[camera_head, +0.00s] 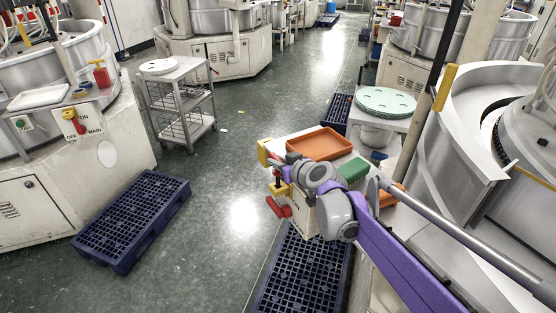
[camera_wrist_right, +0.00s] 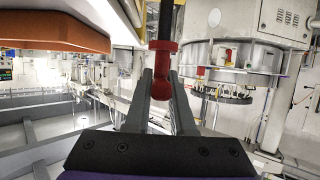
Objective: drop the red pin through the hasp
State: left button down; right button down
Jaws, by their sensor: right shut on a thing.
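My right gripper (camera_head: 281,172) is shut on the red pin (camera_wrist_right: 161,82). In the wrist view the pin stands upright between the two fingers, with a dark rod in line above it. In the head view the gripper hides much of the pin and hangs beside the control box (camera_head: 303,215). A yellow piece (camera_head: 283,190), apparently the hasp, shows just below the gripper, above a red switch handle (camera_head: 278,207). I cannot tell whether the pin touches the hasp. My left gripper is not in view.
An orange tray (camera_head: 320,144) and a green block (camera_head: 353,169) lie on the worktop behind my gripper. A dark blue pallet (camera_head: 300,275) lies below. Another pallet (camera_head: 130,220) and a grey trolley (camera_head: 180,100) stand left. The floor between is clear.

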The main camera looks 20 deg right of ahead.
jog(key=shift+f+b, duration=0.65)
jog(key=shift+f, duration=1.75)
jog(key=c, duration=0.7)
grip_release()
jog(key=v, duration=1)
jog(key=shift+s+d+r+p, duration=0.1)
jog(key=shift+s+r+p, duration=0.1)
jog(key=shift+s+p, duration=0.15)
